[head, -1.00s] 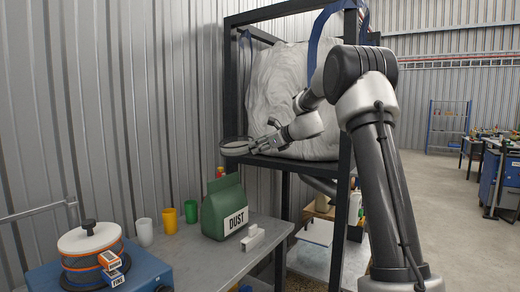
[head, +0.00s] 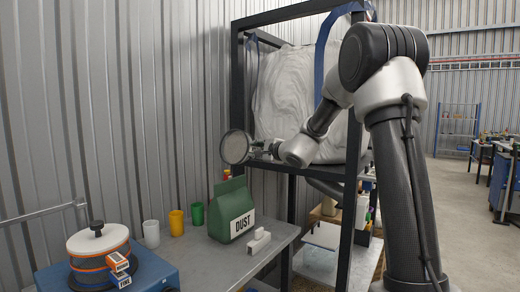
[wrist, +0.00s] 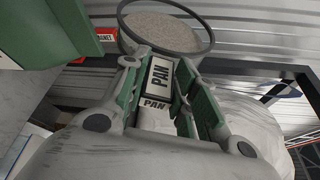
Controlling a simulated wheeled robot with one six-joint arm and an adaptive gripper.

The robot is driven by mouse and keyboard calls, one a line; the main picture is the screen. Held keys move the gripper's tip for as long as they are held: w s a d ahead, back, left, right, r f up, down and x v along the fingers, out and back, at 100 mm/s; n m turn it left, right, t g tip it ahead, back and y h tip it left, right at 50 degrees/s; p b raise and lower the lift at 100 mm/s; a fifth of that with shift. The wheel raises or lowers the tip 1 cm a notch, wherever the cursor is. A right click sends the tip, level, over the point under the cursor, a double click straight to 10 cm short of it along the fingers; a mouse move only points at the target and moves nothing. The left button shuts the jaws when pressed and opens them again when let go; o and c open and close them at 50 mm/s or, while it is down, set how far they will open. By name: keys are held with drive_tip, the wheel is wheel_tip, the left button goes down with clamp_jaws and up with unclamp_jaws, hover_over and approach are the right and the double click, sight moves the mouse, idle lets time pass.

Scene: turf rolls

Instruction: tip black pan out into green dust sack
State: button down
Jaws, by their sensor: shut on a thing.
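My gripper (head: 262,149) is shut on the handle of the black pan (head: 236,147). The pan is held in the air above the green dust sack (head: 232,211), tilted steeply with its round face turned to the head camera. In the wrist view the handle, marked PAN, lies between the fingers (wrist: 160,78), and the dark-rimmed pan (wrist: 168,30) shows a grey, grainy surface inside. The sack stands upright on the bench, labelled DUST; its mouth is not clearly seen. A green part, likely the sack (wrist: 45,30), fills the wrist view's upper left. No falling material can be made out.
The grey bench (head: 195,255) also holds a white cup (head: 151,234), a yellow cup (head: 176,222), a green cup (head: 197,213) and a white block (head: 258,241). A sieve stack (head: 98,252) stands at left. A dark frame (head: 353,150) with a big white bag is close behind my gripper.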

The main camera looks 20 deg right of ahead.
drive_tip(key=a+n+t, duration=0.1)
drive_tip(key=n, duration=0.1)
drive_tip(key=s+a+f+n, duration=0.1)
drive_tip(key=shift+s+f+n+t, duration=0.15)
drive_tip(key=shift+s+n+t, duration=0.15)
drive_tip(key=shift+n+t, duration=0.1)
drive_tip(key=shift+s+a+f+n+t+y, duration=0.25)
drive_tip(key=shift+a+n, duration=0.2)
drive_tip(key=shift+n, duration=0.5)
drive_tip(key=shift+s+a+f+n+t+y, duration=0.15)
drive_tip(key=shift+s+a+n+t, duration=0.25)
drive_tip(key=shift+n, duration=0.55)
drive_tip(key=shift+r, duration=0.1)
